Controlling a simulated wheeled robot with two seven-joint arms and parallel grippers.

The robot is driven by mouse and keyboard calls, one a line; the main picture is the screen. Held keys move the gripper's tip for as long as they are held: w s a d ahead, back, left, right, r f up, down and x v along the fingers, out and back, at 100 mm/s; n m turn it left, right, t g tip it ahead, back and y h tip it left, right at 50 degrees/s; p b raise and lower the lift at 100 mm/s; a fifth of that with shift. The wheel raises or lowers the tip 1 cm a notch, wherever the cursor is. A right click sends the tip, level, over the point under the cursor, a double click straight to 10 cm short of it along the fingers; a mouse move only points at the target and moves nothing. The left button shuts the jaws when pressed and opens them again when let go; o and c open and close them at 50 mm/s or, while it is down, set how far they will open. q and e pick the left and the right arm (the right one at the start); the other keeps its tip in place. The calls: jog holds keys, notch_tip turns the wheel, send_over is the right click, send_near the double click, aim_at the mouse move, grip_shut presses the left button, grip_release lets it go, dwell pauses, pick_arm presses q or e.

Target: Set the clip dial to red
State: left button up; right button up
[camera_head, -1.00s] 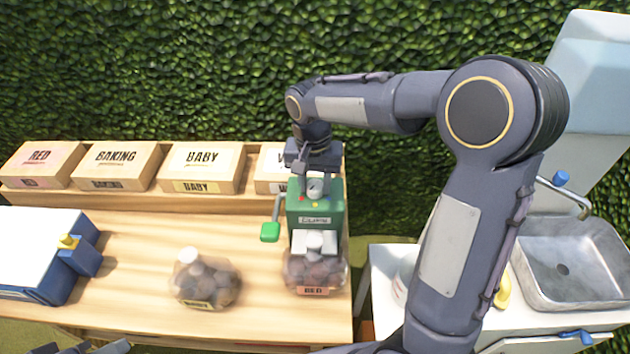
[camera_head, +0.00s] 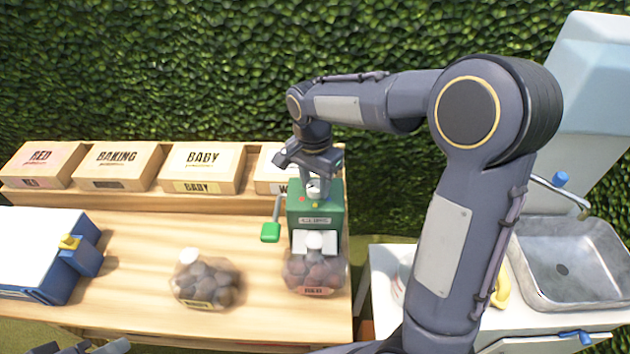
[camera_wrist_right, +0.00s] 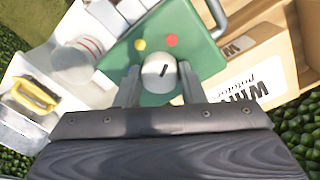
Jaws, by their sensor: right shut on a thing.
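The green clip machine (camera_head: 328,215) stands at the right end of the wooden bench. Its pale round dial (camera_wrist_right: 159,74) is on top, with a short dark line tilted up and right, towards a red dot (camera_wrist_right: 172,40). A yellow dot (camera_wrist_right: 140,45) lies to the left of the red one. My right gripper (camera_wrist_right: 158,85) is shut on the dial from above, one finger on each side. In the head view my right gripper (camera_head: 313,185) partly hides the dial. Dark grey parts at the bottom left edge look like my left gripper (camera_head: 95,348), mostly cut off.
A jar of potatoes (camera_head: 314,274) sits under the machine, and another jar (camera_head: 205,281) stands left of it. The crank handle (camera_head: 270,231) sticks out left. Labelled boxes (camera_head: 115,166) line the back. A sink (camera_head: 575,260) is at right.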

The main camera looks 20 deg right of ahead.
aim_at(317, 186)
jog(key=shift+r, duration=0.1)
jog(key=o, duration=1)
notch_tip(317, 186, up, 8)
jog(key=shift+w+f, duration=0.1)
jog(key=shift+f, duration=0.1)
jog(key=shift+s+d+r, duration=0.15)
jog(key=shift+s, duration=0.2)
jog(key=s+f+n+t+y, duration=0.1)
jog(key=s+n+t, duration=0.1)
jog(key=s, duration=0.5)
jog(key=s+a+f+n+t+y, duration=0.1)
jog(key=s+n+t, duration=0.1)
jog(key=s+n, duration=0.3)
jog(key=s+f+n+t+y, duration=0.1)
jog(key=s+n+t+y, duration=0.1)
jog(key=s, duration=0.7)
jog(key=shift+s+a+f+n, duration=0.15)
jog(key=shift+f+n, duration=0.1)
jog(key=shift+n, duration=0.45)
